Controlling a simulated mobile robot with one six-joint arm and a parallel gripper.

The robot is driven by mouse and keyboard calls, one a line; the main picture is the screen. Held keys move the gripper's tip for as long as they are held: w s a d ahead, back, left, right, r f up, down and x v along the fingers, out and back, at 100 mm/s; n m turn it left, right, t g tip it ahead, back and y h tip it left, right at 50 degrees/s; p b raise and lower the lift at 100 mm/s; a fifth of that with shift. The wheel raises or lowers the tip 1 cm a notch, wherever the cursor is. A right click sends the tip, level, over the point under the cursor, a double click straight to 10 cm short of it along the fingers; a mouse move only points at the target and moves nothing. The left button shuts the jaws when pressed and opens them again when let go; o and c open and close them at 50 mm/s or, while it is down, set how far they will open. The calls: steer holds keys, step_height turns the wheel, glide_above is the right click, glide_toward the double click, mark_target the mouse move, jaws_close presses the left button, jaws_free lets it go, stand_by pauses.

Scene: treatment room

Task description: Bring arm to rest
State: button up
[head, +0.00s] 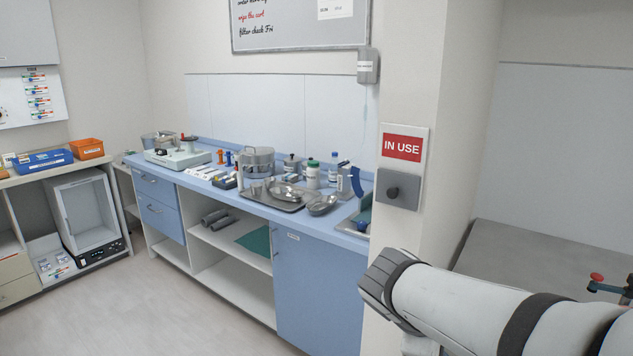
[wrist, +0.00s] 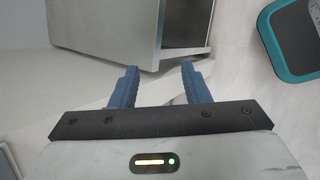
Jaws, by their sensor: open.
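In the wrist view my gripper (wrist: 160,86) shows with its two blue fingers apart and nothing between them. Behind the fingers is a pale surface edge and a grey box-like unit (wrist: 105,25). Whether the fingers touch anything there I cannot tell, but no contact shows. In the head view my white and grey arm reaches in from the lower right; my gripper is not visible there.
A blue counter (head: 345,238) along the wall carries a metal tray (head: 275,203), bottles and pots. A pillar with an "IN USE" sign (head: 402,147) stands close beyond my arm. The floor (head: 150,310) at left is clear.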

steer(key=s+a+f+m+g+y, duration=0.1)
steer(key=s+a+f+m+y, duration=0.3)
steer(key=m, duration=0.8)
steer(key=s+a+y, duration=0.1)
steer(key=s+y, duration=0.1)
steer(key=s, duration=0.1)
steer(key=shift+s+a+f+y+p, duration=0.2)
steer(key=shift+f+y+p, duration=0.1)
steer(key=shift+p, duration=0.1)
steer(key=shift+w, duration=0.1)
stand_by(0.5)
